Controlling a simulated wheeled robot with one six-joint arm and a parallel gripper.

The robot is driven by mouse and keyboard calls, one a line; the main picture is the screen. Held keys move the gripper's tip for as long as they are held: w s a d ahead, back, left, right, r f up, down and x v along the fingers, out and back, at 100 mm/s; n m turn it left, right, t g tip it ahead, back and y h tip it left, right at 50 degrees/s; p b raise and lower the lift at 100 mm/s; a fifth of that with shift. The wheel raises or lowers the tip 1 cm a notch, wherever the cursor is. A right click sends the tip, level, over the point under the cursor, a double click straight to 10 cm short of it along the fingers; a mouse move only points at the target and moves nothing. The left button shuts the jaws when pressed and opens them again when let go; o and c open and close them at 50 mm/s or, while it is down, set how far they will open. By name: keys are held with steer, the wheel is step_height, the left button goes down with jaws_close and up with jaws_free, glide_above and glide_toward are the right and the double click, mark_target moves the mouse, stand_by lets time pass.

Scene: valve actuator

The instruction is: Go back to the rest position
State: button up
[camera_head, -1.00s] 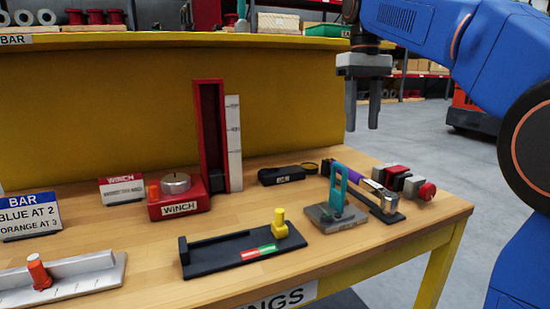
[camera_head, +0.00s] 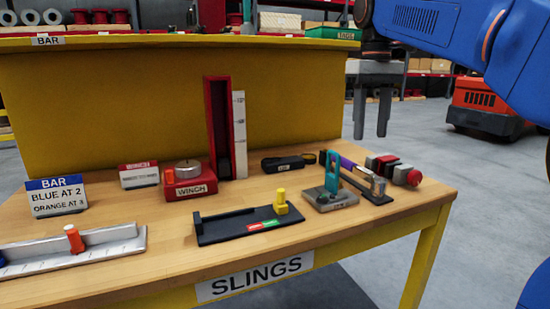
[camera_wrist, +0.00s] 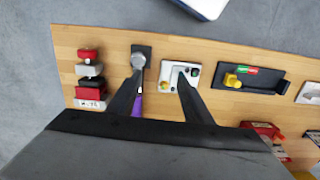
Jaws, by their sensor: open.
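My gripper (camera_head: 371,113) hangs with its fingers pointing down, open and empty, above and behind the right end of the workbench (camera_head: 130,248). In the wrist view my gripper (camera_wrist: 158,78) shows its two fingers spread apart with nothing between them. Below it in that view lie the purple-handled lever (camera_wrist: 136,105) and the grey plate with the teal handle (camera_wrist: 167,75). The lever's purple handle also shows in the head view (camera_head: 347,163). The fingers partly cover both in the wrist view.
On the bench stand a red winch block (camera_head: 190,188), a tall red frame with a white scale (camera_head: 219,130), a black tray with a yellow knob (camera_head: 240,220), an orange peg on a rail (camera_head: 75,240) and a red-ended block (camera_head: 408,176). Open floor lies right of the bench.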

steer(key=s+d+f+m+t, duration=0.2)
steer(key=s+d+f, duration=0.1)
steer(key=s+f, duration=0.9)
steer(key=s+d+f+m+t, duration=0.2)
steer(key=s+f, duration=1.1)
steer(key=f, duration=0.7)
steer(key=shift+s+d+f+t, duration=0.2)
steer(key=shift+d+f+t, duration=0.1)
steer(key=shift+d+t, duration=0.45)
